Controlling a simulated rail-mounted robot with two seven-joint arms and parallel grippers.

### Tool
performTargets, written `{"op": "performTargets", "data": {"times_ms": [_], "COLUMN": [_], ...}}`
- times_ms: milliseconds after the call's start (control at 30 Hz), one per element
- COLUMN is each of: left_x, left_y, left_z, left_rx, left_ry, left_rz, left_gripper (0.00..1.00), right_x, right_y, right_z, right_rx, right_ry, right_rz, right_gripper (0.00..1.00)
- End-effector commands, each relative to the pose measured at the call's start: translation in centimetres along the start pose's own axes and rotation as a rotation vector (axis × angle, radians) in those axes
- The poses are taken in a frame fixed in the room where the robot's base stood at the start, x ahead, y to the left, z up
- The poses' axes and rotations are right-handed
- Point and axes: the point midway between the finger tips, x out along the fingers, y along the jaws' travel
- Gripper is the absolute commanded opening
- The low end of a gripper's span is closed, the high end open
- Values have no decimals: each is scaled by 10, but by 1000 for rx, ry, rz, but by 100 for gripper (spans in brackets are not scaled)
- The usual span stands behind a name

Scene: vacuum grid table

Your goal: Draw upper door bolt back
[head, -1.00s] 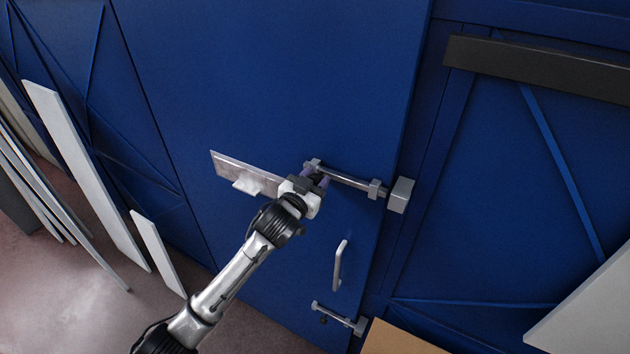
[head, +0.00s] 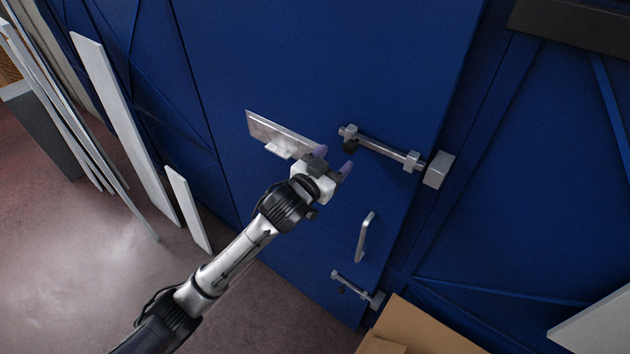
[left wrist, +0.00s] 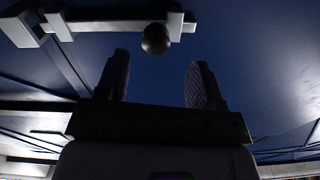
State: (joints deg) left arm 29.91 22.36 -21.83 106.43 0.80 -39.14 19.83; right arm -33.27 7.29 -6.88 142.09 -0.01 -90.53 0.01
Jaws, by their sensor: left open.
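The upper door bolt (head: 382,147) is a grey bar on the blue door (head: 330,60), held in two brackets. Its right end reaches the square keeper block (head: 438,169) on the frame. Its dark round knob (head: 350,145) hangs below the left bracket. My left gripper (head: 334,160) is open and empty, just left of and below the knob, apart from it. In the left wrist view the knob (left wrist: 156,38) shows beyond the gap between the open fingers (left wrist: 158,72), and the bar (left wrist: 110,22) runs left from it. My right gripper is out of view.
A metal plate (head: 280,132) is on the door behind my left gripper. A door handle (head: 364,238) and a lower bolt (head: 357,288) sit below. Boards (head: 125,140) lean at the left. A cardboard box (head: 420,330) stands at the lower right.

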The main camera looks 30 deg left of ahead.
Motion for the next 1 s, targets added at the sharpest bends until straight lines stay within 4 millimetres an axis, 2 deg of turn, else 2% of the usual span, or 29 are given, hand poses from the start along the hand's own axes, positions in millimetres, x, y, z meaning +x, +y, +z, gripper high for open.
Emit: {"op": "performTargets", "data": {"times_ms": [33,200,400,600,1000], "left_x": [-10,-38,-60,-69,-70], "left_y": [0,0,0,-1,-1], "left_z": [3,3,1,1,0], "left_rx": [0,1,1,0,0], "left_ry": [1,-1,0,-2,-1], "left_rz": [1,-1,-1,-2,-1], "left_gripper": [61,61,61,61,61], "right_x": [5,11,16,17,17], "right_y": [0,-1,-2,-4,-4], "right_z": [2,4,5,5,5], "right_rx": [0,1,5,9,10], "right_ry": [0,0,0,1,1], "right_rz": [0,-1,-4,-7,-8], "right_gripper": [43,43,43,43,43]}}
